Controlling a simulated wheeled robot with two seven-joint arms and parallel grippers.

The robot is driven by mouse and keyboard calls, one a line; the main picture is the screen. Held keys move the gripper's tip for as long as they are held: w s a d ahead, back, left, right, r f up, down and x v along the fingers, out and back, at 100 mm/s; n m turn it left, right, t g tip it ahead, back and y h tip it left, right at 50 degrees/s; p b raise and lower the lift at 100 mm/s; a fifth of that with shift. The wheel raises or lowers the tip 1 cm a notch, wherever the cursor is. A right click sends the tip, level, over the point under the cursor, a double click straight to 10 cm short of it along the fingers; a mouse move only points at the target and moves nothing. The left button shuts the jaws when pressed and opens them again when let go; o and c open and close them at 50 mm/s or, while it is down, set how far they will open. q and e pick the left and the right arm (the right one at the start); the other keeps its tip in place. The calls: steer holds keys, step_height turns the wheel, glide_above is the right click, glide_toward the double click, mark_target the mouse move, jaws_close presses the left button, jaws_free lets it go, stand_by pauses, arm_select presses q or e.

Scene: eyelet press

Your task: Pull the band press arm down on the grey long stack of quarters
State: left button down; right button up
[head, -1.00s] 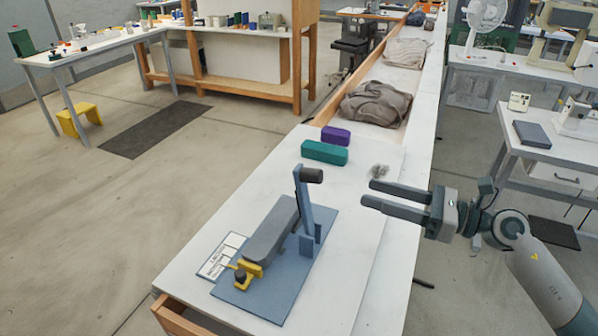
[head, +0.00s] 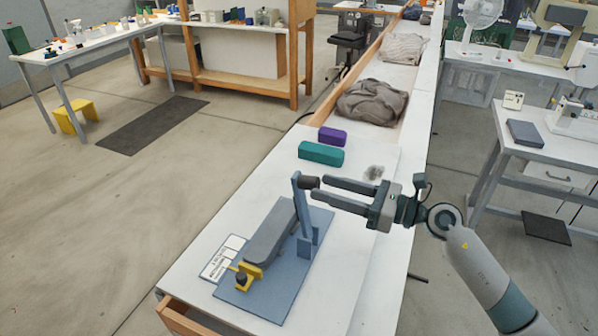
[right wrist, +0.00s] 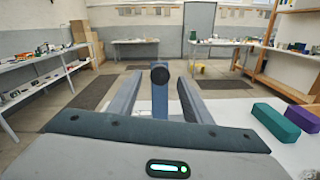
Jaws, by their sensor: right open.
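The band press stands on a blue base plate (head: 285,285) on the white bench. Its blue press arm (head: 302,210) points upright and ends in a dark round handle (head: 309,182). The long grey stack of quarters (head: 272,232) lies on the plate to the left of the arm, with a yellow piece (head: 247,271) at its near end. My right gripper (head: 318,190) is open, with its fingertips at the handle. In the right wrist view the handle (right wrist: 160,74) shows centred between the two fingers; whether they touch it I cannot tell. My left gripper is not in view.
A teal box (head: 321,154) and a purple box (head: 332,136) lie behind the press. A printed card (head: 222,258) lies left of the plate. Grey cloth bundles (head: 371,102) lie farther along the bench. The bench right of the plate is clear.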

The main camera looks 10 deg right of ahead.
mark_target(299, 180)
steer(key=p+x, duration=0.2)
steer(key=x, duration=0.4)
steer(key=shift+w+a+r, duration=0.1)
steer(key=shift+w+a, duration=0.15)
steer(key=shift+w+a+p, duration=0.3)
steer(key=shift+a, duration=0.15)
jaws_close()
